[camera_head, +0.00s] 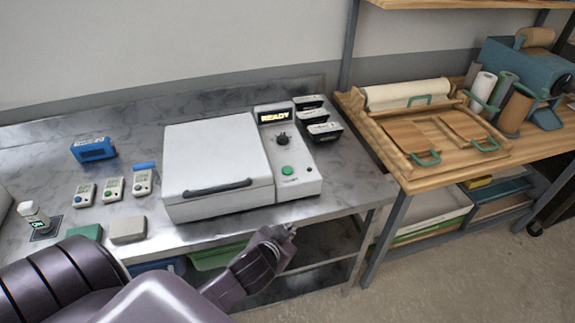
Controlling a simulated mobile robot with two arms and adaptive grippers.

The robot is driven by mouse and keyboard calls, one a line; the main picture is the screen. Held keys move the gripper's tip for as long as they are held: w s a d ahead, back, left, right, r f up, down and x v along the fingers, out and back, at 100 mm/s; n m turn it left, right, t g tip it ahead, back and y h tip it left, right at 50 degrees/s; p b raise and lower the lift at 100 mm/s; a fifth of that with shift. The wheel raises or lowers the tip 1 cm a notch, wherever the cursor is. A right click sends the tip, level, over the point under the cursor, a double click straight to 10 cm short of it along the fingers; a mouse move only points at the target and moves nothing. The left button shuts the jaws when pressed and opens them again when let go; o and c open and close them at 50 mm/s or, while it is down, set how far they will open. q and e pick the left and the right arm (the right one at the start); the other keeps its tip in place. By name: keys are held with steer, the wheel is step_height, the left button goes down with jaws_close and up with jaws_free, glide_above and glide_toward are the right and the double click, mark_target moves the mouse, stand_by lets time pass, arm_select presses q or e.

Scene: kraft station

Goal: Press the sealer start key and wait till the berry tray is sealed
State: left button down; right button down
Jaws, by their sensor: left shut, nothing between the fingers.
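The sealer (215,165) is a white box with its lid closed and a dark handle across the front. Its control panel (299,183) on the right has a display (274,116) reading "READY", a dark knob (283,140) and a green start key (287,170). My left gripper (290,228) is shut and empty, in front of the counter's edge and below the panel in the picture, apart from the key. The berry tray is not visible; the closed lid hides the sealer's inside. My right gripper is not in view.
Several small devices (114,189), a blue device (93,150) and a small bottle (33,214) stand on the metal counter (60,180) at left. Dark-topped boxes (324,131) sit right of the panel. A wooden bench (430,185) with paper rolls stands at right.

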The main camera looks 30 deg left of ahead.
arm_select(q)
steer(key=w+r+m+t+h, duration=0.1)
steer(key=w+r+t, duration=0.35)
steer(key=r, duration=0.65)
steer(key=w+r+m+t+h, duration=0.1)
steer(key=w+r+t, duration=0.2)
steer(key=w+r, duration=0.55)
steer(key=w+d+r+m+h, duration=0.2)
steer(key=d+r+m+h, duration=0.5)
steer(key=r+m+h, duration=0.25)
steer(key=s+a+f+m+g+y, duration=0.1)
steer(key=a+f+g, duration=0.3)
steer(key=a, duration=0.4)
steer(key=s+a+f+m+g+y, duration=0.1)
steer(key=a+f+m+g+y, duration=0.1)
steer(key=a+f+g, duration=0.3)
steer(key=a+g+y, duration=0.1)
steer(key=a, duration=0.3)
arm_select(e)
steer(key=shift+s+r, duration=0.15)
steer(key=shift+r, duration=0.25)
arm_select(q)
steer(key=shift+f, duration=0.1)
steer(key=shift+f, duration=0.15)
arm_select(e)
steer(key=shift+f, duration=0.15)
